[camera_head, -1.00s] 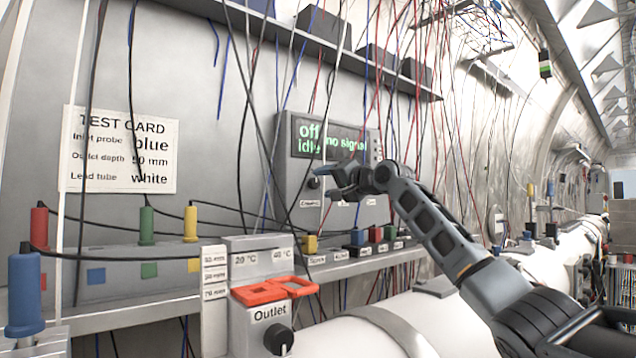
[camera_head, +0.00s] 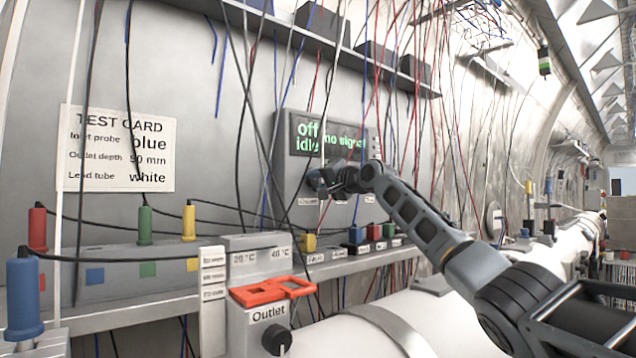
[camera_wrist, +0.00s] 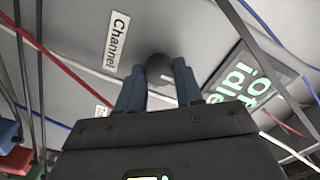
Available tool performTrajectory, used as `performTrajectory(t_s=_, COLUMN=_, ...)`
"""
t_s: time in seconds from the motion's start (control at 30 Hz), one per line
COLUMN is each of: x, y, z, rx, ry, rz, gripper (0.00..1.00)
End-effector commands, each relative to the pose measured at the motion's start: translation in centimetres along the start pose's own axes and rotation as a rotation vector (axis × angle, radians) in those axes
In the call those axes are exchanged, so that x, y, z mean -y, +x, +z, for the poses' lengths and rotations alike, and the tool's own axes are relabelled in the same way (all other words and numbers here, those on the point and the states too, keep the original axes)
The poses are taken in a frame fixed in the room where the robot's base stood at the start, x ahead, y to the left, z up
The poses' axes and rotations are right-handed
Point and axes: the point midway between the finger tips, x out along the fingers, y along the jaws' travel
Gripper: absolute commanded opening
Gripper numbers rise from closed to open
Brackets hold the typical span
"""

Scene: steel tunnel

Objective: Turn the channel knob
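The dark round channel knob (camera_wrist: 159,69) shows in the wrist view beside a white "Channel" label (camera_wrist: 117,38). My gripper (camera_wrist: 158,75) is apart-fingered, with one blue fingertip on each side of the knob. The knob nearly fills the gap; whether the fingers touch it cannot be told. In the head view my gripper (camera_head: 320,181) is at the lower left of the grey display panel (camera_head: 287,165) and hides the knob. The screen (camera_head: 330,137) reads "off", "idle" and "no signal" in green.
Thin red, blue, black and white wires hang in front of the panel and around my arm. Below is a ledge with coloured plugs (camera_head: 375,232) and an Outlet box (camera_head: 262,322) with a red clip (camera_head: 272,291). A white pipe (camera_head: 385,325) runs along the bottom.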

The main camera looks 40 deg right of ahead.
Motion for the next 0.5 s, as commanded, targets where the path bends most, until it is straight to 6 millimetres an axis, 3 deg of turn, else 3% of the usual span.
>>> performTrajectory(t_s=0.3, x=-0.02, y=-0.01, z=0.0, rx=0.0, ry=0.0, rz=0.0, gripper=0.05)
performTrajectory(t_s=0.5, x=0.08, y=0.02, z=-0.01, rx=0.001, ry=0.018, rz=0.0, gripper=0.05)
